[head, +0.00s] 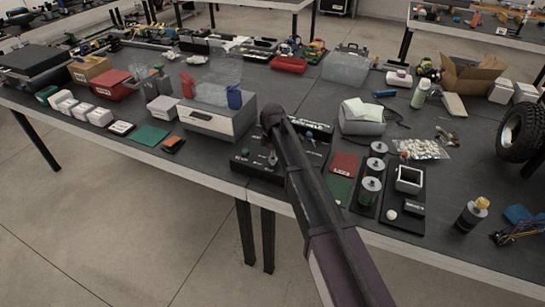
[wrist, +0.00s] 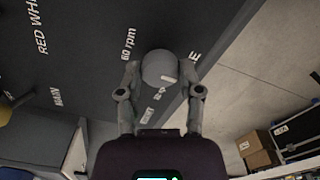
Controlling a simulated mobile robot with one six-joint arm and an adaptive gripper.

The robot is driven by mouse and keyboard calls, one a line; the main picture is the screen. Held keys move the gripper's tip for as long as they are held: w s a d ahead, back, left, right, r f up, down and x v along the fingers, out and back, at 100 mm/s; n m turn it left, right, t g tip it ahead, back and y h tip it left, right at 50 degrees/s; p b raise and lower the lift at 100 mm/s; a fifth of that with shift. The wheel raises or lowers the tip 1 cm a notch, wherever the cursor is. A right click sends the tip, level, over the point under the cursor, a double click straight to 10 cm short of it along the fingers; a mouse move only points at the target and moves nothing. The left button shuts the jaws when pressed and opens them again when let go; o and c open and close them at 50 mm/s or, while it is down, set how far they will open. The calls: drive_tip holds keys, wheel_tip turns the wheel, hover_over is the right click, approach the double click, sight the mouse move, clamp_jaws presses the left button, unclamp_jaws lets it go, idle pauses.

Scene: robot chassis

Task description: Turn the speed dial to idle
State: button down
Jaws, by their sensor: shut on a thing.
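The speed dial (wrist: 160,68) is a round grey knob on a dark panel (wrist: 85,50) with white lettering. In the wrist view, my gripper (wrist: 160,78) has one finger on each side of the dial and is shut on it. The label "60 rpm" is beside the dial at upper left. Other lettering to its right and below is partly covered by the knob and finger, so the dial's setting cannot be read. In the head view, the dark panel (head: 252,168) is near the table's front edge, partly hidden by my arm. The dial is not clear there.
A grey boxy device (head: 215,122) stands left of the panel. A red card (head: 345,163) and several metal cylinders (head: 370,190) are to the right. A yellowish rounded part (wrist: 12,110) shows at the wrist view's left.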

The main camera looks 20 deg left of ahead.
drive_tip(key=shift+s+n, duration=0.1)
drive_tip(key=shift+n, duration=0.2)
drive_tip(key=shift+c, duration=1.3)
unclamp_jaws()
drive_tip(key=shift+m, duration=0.4)
